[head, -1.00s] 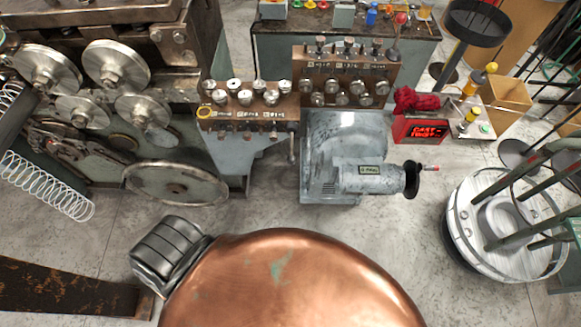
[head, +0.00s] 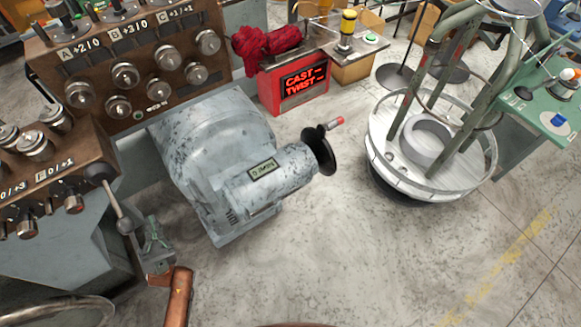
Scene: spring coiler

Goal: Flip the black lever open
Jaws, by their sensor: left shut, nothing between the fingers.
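The black lever (head: 112,200) has a round black knob at its upper end and a thin metal rod running down to a dark pivot. It sits at the right end of the brown control panel (head: 62,170), at the left of the head view. My left gripper (head: 152,228) is small, grey-green and shut with nothing in it. It is just right of the lever's lower end, with my copper-coloured arm link below it. I cannot tell whether it touches the lever. My right gripper is not in view.
A grey motor housing (head: 215,140) with a black handwheel (head: 320,150) stands right of the lever. A red-lit sign box (head: 300,85) is behind it. A round white reel stand (head: 430,185) is at the right. The floor between is clear.

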